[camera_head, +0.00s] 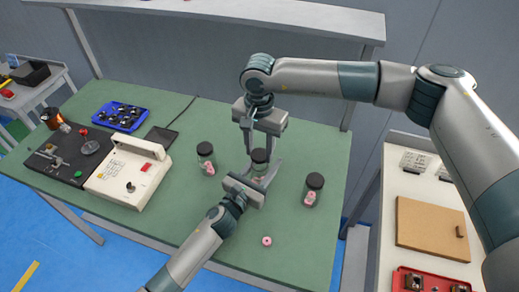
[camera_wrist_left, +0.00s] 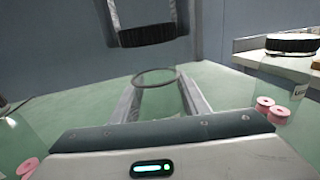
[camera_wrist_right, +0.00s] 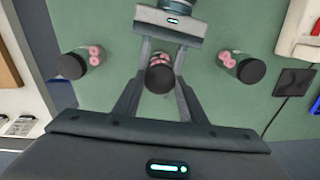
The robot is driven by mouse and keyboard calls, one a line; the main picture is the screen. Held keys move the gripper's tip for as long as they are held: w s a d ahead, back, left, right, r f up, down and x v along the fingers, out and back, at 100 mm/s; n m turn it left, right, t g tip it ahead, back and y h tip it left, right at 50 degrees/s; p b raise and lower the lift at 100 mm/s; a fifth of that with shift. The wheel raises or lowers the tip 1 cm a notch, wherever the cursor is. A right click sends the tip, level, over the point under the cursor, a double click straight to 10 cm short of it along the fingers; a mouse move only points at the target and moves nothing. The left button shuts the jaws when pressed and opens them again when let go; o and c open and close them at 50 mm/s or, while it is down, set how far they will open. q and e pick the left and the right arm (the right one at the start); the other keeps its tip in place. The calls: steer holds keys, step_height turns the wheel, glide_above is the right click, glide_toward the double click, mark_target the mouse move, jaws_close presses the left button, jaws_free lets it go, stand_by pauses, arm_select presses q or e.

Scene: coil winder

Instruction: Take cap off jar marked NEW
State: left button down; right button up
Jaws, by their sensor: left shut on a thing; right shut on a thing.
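Three glass jars with black caps and pink spools are on the green table. My left gripper (camera_head: 262,177) is shut around the body of the middle jar (camera_wrist_left: 156,77), whose round rim shows bare in the left wrist view. My right gripper (camera_head: 260,150) comes from above, shut on the black cap (camera_wrist_right: 159,79). In the left wrist view this cap (camera_wrist_left: 146,35) hangs above the rim with a clear gap. The left jar (camera_head: 206,158) and right jar (camera_head: 313,190) stand capped. No label reads as NEW; the middle jar's label is hidden.
A loose pink spool (camera_head: 266,241) lies near the front of the green table (camera_head: 210,220). A cream control box (camera_head: 128,172), a blue tray (camera_head: 119,116) and a dark pad (camera_head: 161,138) are at the left. A white side table (camera_head: 405,278) with a brown board stands right.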

mark_target(255, 178)
steer(key=shift+r, duration=1.8)
arm_select(q)
steer(key=c, duration=0.9)
jaws_free()
steer(key=b+v, duration=0.2)
steer(key=v, duration=0.9)
steer(key=shift+f, duration=0.15)
arm_select(e)
step_height(255, 178, down, 2)
steer(key=shift+f, duration=0.1)
arm_select(q)
steer(key=shift+s+a, duration=0.25)
steer(key=shift+s, duration=0.2)
